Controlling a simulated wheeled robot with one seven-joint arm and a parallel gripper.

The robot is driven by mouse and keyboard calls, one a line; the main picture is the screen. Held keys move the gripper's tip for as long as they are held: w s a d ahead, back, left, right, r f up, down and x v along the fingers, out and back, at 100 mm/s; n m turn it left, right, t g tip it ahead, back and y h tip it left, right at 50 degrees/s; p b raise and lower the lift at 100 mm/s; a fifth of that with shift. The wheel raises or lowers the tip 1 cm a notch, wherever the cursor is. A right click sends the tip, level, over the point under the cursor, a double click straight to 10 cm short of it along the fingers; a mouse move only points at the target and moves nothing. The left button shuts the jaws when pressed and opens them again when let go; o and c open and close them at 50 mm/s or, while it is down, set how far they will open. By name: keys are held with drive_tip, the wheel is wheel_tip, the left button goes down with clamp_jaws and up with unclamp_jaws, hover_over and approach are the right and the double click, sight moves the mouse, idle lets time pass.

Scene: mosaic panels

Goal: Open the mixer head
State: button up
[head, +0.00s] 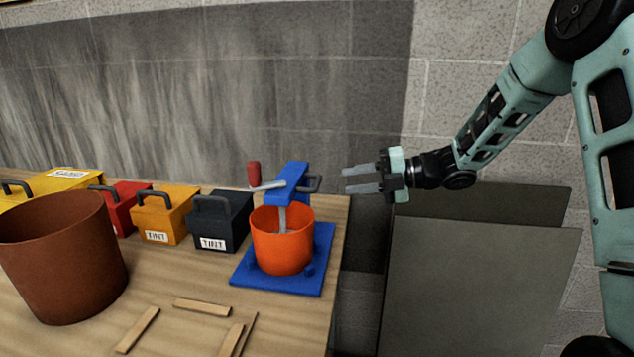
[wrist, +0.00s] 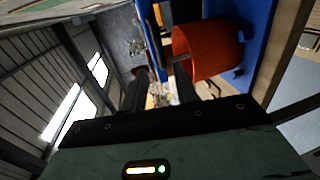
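The mixer has a blue head (head: 289,183) with a red-knobbed crank (head: 254,174) on its left and a dark grey handle (head: 313,184) on its right. It stands on a blue base (head: 250,277) at the table's right end. The head is level over an orange bucket (head: 283,243), and a grey shaft reaches down into it. The bucket also shows in the wrist view (wrist: 208,52). My gripper (head: 345,180) is open and empty, just right of the handle and apart from it. Its two fingers point left toward the mixer.
A large brown pot (head: 62,258) stands at the table's left front. Several labelled boxes, including a black one (head: 220,222), line the back. Wooden strips (head: 202,307) lie in front. Grey panels (head: 478,285) stand right of the table, below my arm.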

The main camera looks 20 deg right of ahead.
sight(317, 182)
drive_tip(key=p+x, duration=0.1)
drive_tip(key=x, duration=0.8)
clamp_jaws()
